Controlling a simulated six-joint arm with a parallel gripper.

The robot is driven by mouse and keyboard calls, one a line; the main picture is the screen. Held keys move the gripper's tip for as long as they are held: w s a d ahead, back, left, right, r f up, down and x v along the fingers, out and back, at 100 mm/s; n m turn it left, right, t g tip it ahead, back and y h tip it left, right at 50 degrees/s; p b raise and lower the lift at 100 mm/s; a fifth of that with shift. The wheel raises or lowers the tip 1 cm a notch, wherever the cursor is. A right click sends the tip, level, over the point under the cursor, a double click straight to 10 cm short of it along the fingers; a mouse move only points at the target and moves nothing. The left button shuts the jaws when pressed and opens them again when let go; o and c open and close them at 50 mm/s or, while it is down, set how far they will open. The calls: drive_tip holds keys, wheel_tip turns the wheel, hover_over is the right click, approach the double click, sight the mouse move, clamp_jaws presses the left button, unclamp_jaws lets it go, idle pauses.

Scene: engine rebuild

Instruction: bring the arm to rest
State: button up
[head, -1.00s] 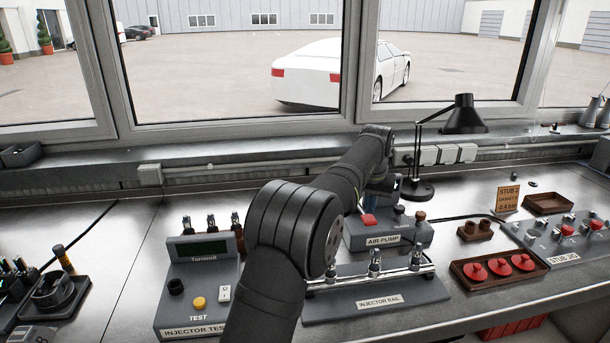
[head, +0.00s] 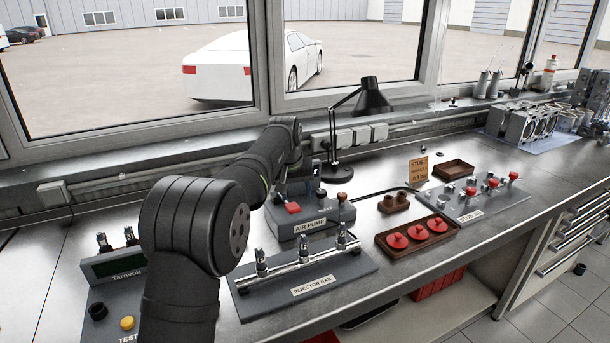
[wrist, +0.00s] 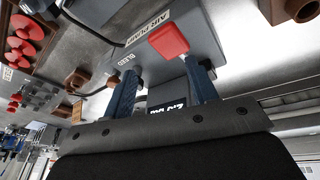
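My arm reaches over the bench in the head view, with its far end above the air pump (head: 299,232). My gripper (wrist: 160,68) shows in the wrist view as two blue fingers held apart. It is open, and I see nothing clamped between the fingers. The air pump's red lever (wrist: 168,40) shows near the fingertips; I cannot tell whether they touch it. A dark display with pale digits (wrist: 167,106) shows between the fingers. In the head view the fingers are largely hidden or too small to make out.
The injector rail (head: 313,287) stands in front of the pump, and the injector tester (head: 115,267) is at left. A black lamp (head: 372,97) stands behind. A tray with red discs (head: 447,236) and the stub panel (head: 485,200) are to the right. Bare bench lies between some items.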

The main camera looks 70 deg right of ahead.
drive_tip(key=o, duration=0.9)
drive_tip(key=s+n+h, duration=0.1)
drive_tip(key=n, duration=0.1)
drive_tip(key=s+d+r+n+h, duration=0.1)
drive_tip(key=n+h, duration=0.1)
drive_tip(key=s+r+n+g+h, duration=0.1)
drive_tip(key=n, duration=0.1)
drive_tip(key=shift+s+d+r, duration=0.1)
drive_tip(key=shift+s+d, duration=0.1)
drive_tip(key=shift+d, duration=0.05)
drive_tip(key=shift+o, duration=0.2)
drive_tip(key=s+n+h, duration=0.5)
drive_tip(key=s+n, duration=0.2)
drive_tip(key=n, duration=0.6)
drive_tip(key=w+a+n+t+h, duration=0.2)
drive_tip(key=a+n+t, duration=0.65)
drive_tip(key=n, duration=0.85)
drive_tip(key=f+x, duration=0.1)
drive_tip(key=x, duration=0.8)
drive_tip(key=shift+w+g, duration=0.2)
drive_tip(key=shift+g, duration=0.25)
drive_tip(key=v, duration=1)
drive_tip(key=shift+d+r, duration=0.1)
